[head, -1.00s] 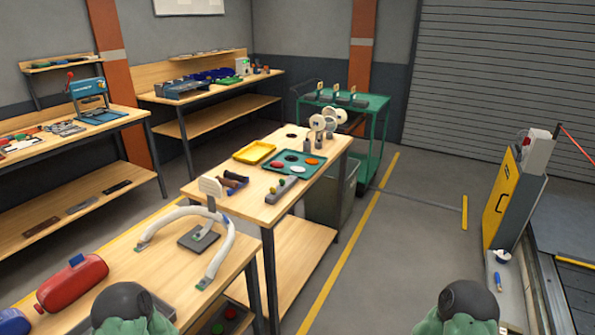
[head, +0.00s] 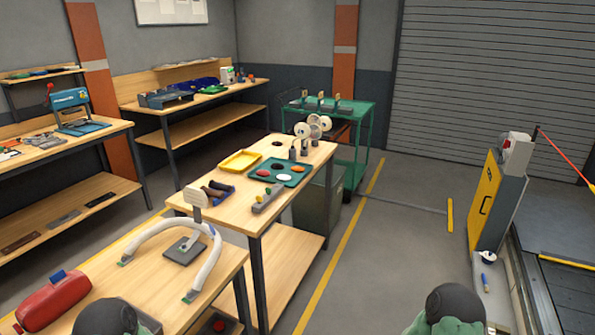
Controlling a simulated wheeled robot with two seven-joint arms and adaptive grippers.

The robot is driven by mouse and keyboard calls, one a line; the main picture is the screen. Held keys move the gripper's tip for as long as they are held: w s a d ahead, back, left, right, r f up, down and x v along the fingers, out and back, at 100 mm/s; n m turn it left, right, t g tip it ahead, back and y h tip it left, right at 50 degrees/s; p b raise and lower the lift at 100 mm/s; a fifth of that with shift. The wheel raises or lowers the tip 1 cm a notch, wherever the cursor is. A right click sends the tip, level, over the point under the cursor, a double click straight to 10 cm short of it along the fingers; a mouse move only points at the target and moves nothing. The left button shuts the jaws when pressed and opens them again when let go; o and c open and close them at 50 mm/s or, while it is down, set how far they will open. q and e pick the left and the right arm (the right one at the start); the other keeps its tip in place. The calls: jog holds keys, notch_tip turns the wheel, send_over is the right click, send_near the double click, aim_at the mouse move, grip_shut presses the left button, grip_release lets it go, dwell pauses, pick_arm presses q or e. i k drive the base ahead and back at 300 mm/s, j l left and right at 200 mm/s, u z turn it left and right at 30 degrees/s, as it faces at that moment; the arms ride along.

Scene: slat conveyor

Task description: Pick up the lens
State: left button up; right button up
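No thing is plain enough at this size to be named the lens for certain. A teal tray (head: 262,181) on the middle wooden table holds small round pieces: a red one (head: 263,173), an orange one (head: 299,169) and a white one (head: 278,178). Several pale round discs (head: 302,130) stand upright on small grey stands behind the tray. Both grippers are out of view. Only dark, rounded parts of my arms with green sections show at the bottom edge, well short of the tray.
The wooden table (head: 225,213) also carries a yellow tray (head: 239,161), dark-handled tools (head: 217,190) and a grey bar (head: 267,199). A nearer bench holds a white arched frame (head: 205,232) and a red case (head: 52,302). A green cart (head: 352,112) stands behind.

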aim_at(296, 169)
jog(key=i+l+z, duration=0.1)
jog(key=z, duration=0.4)
jog(key=i+z, duration=0.15)
jog(key=z, duration=0.3)
jog(key=i, duration=1.9)
jog(key=i+l, duration=0.1)
jog(key=i, duration=1.8)
jog(key=i+u, duration=0.1)
jog(key=u, duration=0.35)
jog(key=i+u, duration=0.15)
jog(key=u, duration=0.3)
jog(key=i+u, duration=0.1)
jog(key=u, duration=0.3)
jog(key=i+l+u, duration=0.1)
jog(key=u, duration=0.35)
